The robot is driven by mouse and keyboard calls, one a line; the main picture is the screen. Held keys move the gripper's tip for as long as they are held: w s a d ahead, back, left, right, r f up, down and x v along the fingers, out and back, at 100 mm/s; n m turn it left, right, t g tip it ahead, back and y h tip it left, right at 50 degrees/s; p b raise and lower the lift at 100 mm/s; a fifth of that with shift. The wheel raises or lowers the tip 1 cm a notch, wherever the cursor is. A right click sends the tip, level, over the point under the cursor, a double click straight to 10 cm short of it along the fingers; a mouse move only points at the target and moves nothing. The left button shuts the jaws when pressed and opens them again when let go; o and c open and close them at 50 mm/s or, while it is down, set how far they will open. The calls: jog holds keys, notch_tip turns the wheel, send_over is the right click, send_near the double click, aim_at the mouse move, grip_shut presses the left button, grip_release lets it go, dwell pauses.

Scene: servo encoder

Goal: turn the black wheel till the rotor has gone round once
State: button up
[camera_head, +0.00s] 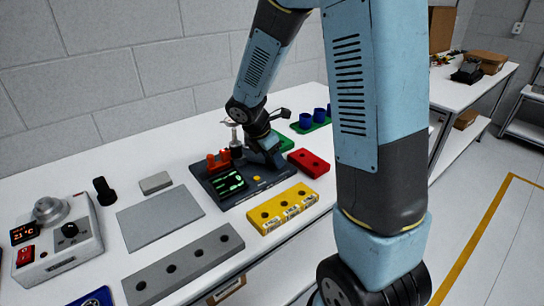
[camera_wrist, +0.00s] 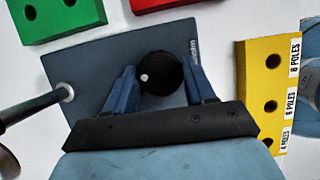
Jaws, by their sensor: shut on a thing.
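The black wheel (camera_wrist: 166,72) is a round dark knob with a small white dot on its left side, in the middle of the wrist view. My gripper (camera_wrist: 158,78) has one blue finger on each side of the wheel and is shut on it. In the head view my gripper (camera_head: 274,160) reaches down onto the right part of the dark base plate (camera_head: 233,203) and hides the wheel. A green-lit display (camera_head: 229,183) and an orange-red bracket (camera_head: 218,159) are left of it on the plate. I cannot clearly make out the rotor.
A yellow block with holes and pole labels (camera_head: 283,208) is close in front of the plate. A red block (camera_head: 308,163) is to the right, and a green block (camera_wrist: 58,18) shows behind the plate. A grey block (camera_head: 183,264) and a control box (camera_head: 58,243) stand at left.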

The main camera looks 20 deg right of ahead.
jog(key=m, duration=0.1)
jog(key=m+g, duration=0.1)
jog(key=m, duration=0.3)
jog(key=shift+w+g, duration=0.25)
jog(key=shift+g, duration=0.15)
jog(key=m+g, duration=0.1)
jog(key=m, duration=0.1)
jog(key=m+g, duration=0.1)
jog(key=m, duration=0.2)
jog(key=shift+w+m+y, duration=0.15)
jog(key=shift+m+y, duration=0.15)
jog(key=m+g+y, duration=0.1)
jog(key=m, duration=0.4)
jog(key=shift+w+d, duration=0.1)
jog(key=m+y, duration=0.1)
jog(key=m, duration=0.1)
jog(key=m+g+y, duration=0.1)
jog(key=m, duration=0.2)
jog(key=shift+d, duration=0.15)
jog(key=shift+m, duration=0.4)
jog(key=o, duration=1)
jog(key=shift+o, duration=0.2)
